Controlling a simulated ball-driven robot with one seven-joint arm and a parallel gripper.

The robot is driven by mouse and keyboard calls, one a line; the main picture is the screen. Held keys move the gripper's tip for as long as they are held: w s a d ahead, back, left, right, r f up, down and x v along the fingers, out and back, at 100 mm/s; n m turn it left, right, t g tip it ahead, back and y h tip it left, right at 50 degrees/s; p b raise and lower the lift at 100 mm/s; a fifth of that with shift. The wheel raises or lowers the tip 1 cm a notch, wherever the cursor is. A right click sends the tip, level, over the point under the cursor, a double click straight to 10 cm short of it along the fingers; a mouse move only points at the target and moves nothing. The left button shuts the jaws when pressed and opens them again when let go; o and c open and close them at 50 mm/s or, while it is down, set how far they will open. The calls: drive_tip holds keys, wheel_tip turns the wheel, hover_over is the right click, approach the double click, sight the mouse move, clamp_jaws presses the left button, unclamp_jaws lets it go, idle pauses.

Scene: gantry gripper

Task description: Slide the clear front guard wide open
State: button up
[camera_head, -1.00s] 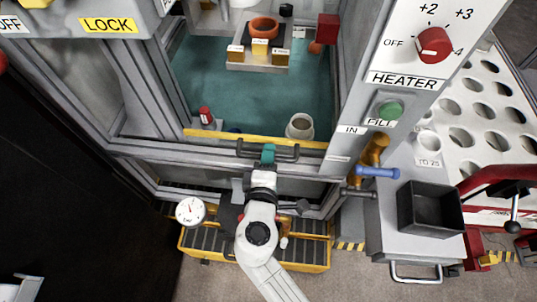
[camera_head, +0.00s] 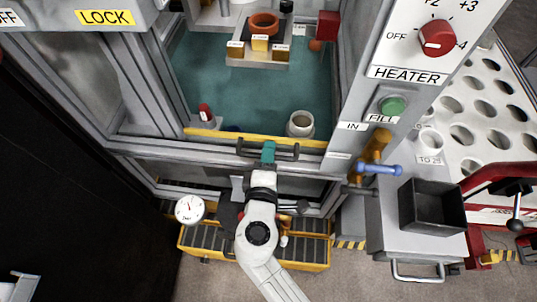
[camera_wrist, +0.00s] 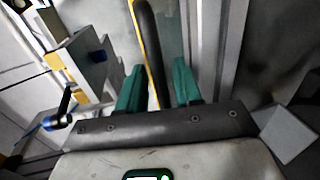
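The clear front guard shows at the front of the grey enclosure, with a yellow strip (camera_head: 215,136) along its top edge; its clear pane is hard to make out. A dark bar handle (camera_head: 285,157) runs along the guard just below this strip. My gripper (camera_head: 268,150) is at the middle of the handle. In the wrist view, the teal fingers of my gripper (camera_wrist: 159,86) stand apart, one on each side of the dark handle (camera_wrist: 148,45). Gaps show between the bar and the fingers, so the gripper is open around it.
Inside the enclosure are a white cup (camera_head: 300,124), a small red-topped item (camera_head: 205,113) and an orange ring (camera_head: 264,23). A yellow roller tray (camera_head: 310,252) and a round gauge (camera_head: 190,209) are below. A blue-handled valve (camera_head: 378,169) and black bin (camera_head: 432,206) stand right.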

drive_tip(key=p+v, duration=0.1)
drive_tip(key=v, duration=0.9)
drive_tip(key=shift+s, duration=0.4)
